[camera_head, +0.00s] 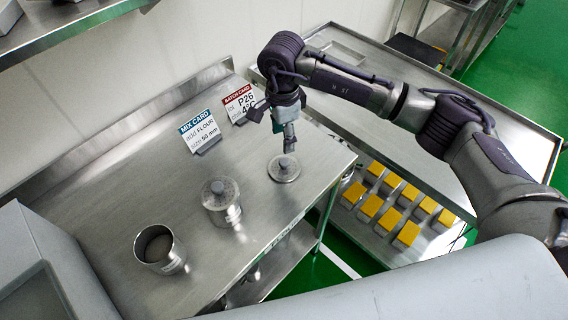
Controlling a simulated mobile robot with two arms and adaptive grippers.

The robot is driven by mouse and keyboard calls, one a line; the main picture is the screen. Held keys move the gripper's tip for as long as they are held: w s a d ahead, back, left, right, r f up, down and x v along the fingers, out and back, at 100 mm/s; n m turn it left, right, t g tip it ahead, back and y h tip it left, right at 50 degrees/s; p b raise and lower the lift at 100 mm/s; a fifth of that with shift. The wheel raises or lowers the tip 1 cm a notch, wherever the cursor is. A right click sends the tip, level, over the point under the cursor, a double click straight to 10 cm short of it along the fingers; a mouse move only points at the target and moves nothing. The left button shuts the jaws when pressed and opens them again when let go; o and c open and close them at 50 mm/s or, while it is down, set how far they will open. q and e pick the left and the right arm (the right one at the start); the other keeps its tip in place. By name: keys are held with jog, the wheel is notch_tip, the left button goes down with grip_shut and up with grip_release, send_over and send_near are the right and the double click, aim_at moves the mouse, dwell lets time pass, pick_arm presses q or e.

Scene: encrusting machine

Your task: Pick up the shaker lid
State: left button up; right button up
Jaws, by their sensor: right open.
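A round metal lid (285,174) with a small knob lies flat near the right edge of the steel table (115,205). My right gripper (290,146) points down just above the lid's knob and is open. I cannot tell whether its fingers are around the knob or still above it. A metal canister with a round top (220,196) stands to the left of the lid. An open metal cup (159,247) stands further left and nearer to me. My left gripper is out of the picture.
A mix card (199,131) and a batch card (240,103) stand behind the lid. A second steel table (355,60) is at the right, with several yellow-topped blocks (390,195) on a lower shelf. The table's back left is clear.

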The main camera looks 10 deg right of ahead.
aim_at(284, 161)
notch_tip(284, 161, down, 3)
jog(key=shift+f+p, duration=0.1)
jog(key=shift+p, duration=0.2)
jog(key=f+p, duration=0.1)
jog(key=f, duration=0.1)
jog(key=s+f+p, duration=0.1)
jog(key=f, duration=0.1)
jog(key=shift+f+p, duration=0.35)
jog(key=shift+w+f, duration=0.1)
jog(key=shift+f, duration=0.25)
grip_shut()
